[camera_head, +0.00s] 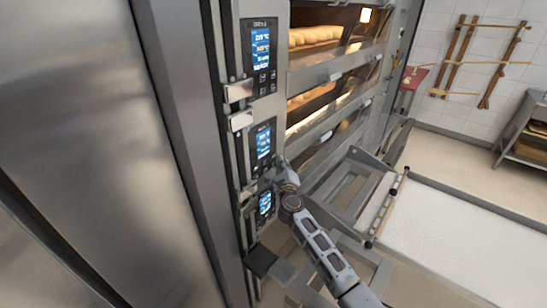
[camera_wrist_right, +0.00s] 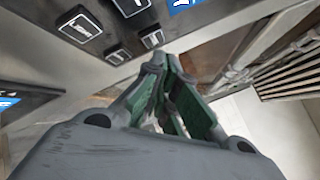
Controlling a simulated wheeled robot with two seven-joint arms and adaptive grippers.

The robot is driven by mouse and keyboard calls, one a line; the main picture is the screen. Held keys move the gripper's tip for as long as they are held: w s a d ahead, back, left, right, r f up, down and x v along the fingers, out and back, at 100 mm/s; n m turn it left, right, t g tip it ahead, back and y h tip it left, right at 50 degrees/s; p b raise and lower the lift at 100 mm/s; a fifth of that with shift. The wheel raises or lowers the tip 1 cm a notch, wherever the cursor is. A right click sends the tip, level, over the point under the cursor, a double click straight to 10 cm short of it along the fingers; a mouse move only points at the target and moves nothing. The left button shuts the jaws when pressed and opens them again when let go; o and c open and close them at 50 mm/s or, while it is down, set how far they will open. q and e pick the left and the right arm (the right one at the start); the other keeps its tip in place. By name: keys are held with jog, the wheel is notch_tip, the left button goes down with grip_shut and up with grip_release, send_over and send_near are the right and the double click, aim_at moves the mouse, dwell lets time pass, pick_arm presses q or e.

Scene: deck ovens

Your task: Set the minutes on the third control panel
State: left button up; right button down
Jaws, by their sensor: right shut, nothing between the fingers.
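Three dark control panels with lit blue screens run down the oven's front post in the head view. The top panel (camera_head: 262,50) and the second panel (camera_head: 262,143) show clearly. The third panel (camera_head: 265,203) is lowest, its right side close to my right gripper (camera_head: 284,172). That gripper is shut and empty, beside the panel column between the second and third panels. In the right wrist view my right gripper (camera_wrist_right: 160,62) has its green-padded fingers together at the tips, just below a panel's square buttons (camera_wrist_right: 80,28). Contact cannot be told. My left gripper is out of view.
Lit oven decks with bread (camera_head: 315,36) lie right of the panels, with door handles (camera_head: 335,73) sticking out. A grey metal frame (camera_head: 350,185) and a white-topped loader (camera_head: 450,240) stand at right. A broad steel surface fills the left.

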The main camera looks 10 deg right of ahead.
jog(key=shift+w+a, duration=0.1)
jog(key=shift+w, duration=0.05)
jog(key=shift+w+a, duration=0.15)
jog(key=shift+w, duration=0.05)
jog(key=shift+w+a, duration=0.25)
jog(key=shift+w, duration=0.05)
dwell(1.5)
jog(key=shift+s+d+r, duration=0.1)
jog(key=shift+s+d+p, duration=0.35)
jog(key=shift+s+p, duration=0.1)
jog(key=shift+s, duration=0.1)
dwell(0.4)
jog(key=s+d+p, duration=0.1)
jog(key=s, duration=0.1)
jog(key=s+d+p, duration=0.1)
jog(key=s+d, duration=0.1)
jog(key=shift+d, duration=0.1)
dwell(0.5)
